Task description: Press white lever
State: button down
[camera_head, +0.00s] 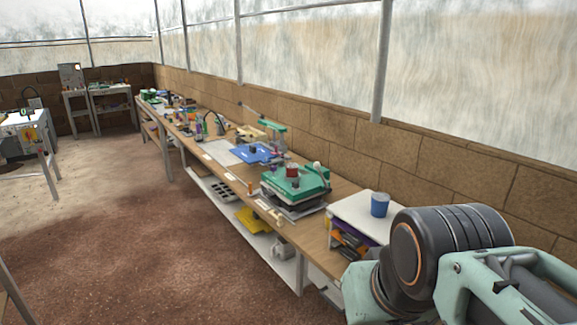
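No white lever can be made out with certainty. A green device (296,186) sits on the long workbench (235,177), near the middle of the view. A small pale knob (317,165) stands at its back right, too small to tell if it is part of a lever. Farther back, a green-topped stand (272,126) has a thin bar reaching up to the left. My gripper is out of view. My arm's links fill the lower right, in front of the bench's near end.
A white shelf unit (350,211) with a blue cup (380,204) on top stands at the bench's near end. A blue panel (256,153) lies farther along. A block wall (340,140) runs behind. The brown floor (150,235) left of the bench is clear.

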aim_at(316, 165)
jog(key=i+j, duration=0.25)
jog(key=i+j+z, duration=0.1)
jog(key=j, duration=0.4)
jog(key=i+j, duration=0.3)
jog(key=i+j+z, duration=0.1)
jog(key=i+j, duration=0.25)
jog(key=i, duration=0.2)
jog(key=i+j+z, duration=0.15)
jog(key=i, duration=0.95)
jog(key=i+j+z, duration=0.1)
jog(key=j, duration=0.15)
jog(key=i+j+z, duration=0.1)
jog(key=j, duration=0.15)
jog(key=l+u, duration=0.2)
jog(key=l, duration=0.35)
